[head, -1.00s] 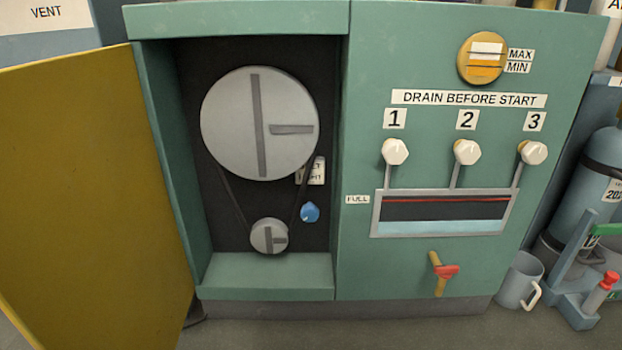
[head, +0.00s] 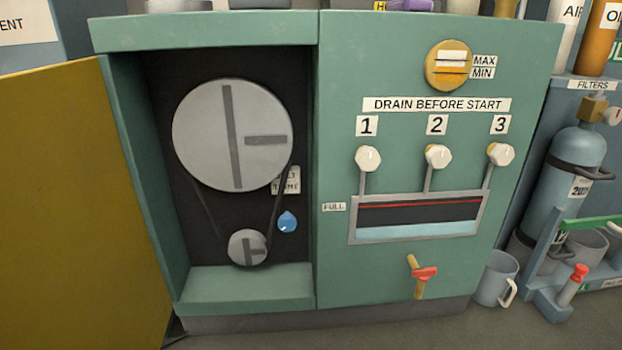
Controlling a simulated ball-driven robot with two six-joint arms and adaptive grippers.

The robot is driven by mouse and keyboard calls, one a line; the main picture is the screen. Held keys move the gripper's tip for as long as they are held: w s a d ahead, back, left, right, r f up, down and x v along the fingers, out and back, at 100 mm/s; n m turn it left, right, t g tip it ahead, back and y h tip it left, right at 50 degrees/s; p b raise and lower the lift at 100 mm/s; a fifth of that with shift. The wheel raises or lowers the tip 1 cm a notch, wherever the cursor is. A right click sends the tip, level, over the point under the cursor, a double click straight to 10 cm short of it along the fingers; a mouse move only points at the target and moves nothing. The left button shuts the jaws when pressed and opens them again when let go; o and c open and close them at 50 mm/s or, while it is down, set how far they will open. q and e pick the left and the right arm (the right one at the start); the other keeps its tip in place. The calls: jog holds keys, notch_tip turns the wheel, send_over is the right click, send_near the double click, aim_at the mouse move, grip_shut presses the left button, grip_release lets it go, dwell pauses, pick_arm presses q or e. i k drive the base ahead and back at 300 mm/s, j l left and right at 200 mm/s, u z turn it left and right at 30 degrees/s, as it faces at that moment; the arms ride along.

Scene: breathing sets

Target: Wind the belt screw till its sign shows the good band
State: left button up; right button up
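The belt compartment is open in the left half of a green cabinet. A large grey pulley (head: 205,135) and a small grey pulley (head: 236,250) are joined by a dark belt (head: 274,208), which looks slack. A blue knob (head: 287,222), likely the belt screw, sits right of the belt. Its white mark points up. A small white sign (head: 286,180) above it is partly covered by the large pulley and belt; its words are only partly readable. Neither gripper is in view.
A yellow door (head: 75,210) stands open at the left. A grey mug (head: 496,279) and a blue cylinder (head: 567,180) stand at the right.

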aim_at(286, 222)
jog(key=j, duration=0.5)
jog(key=i+j, duration=0.1)
jog(key=j, duration=0.35)
jog(key=i+j+u, duration=0.1)
jog(key=j, duration=0.4)
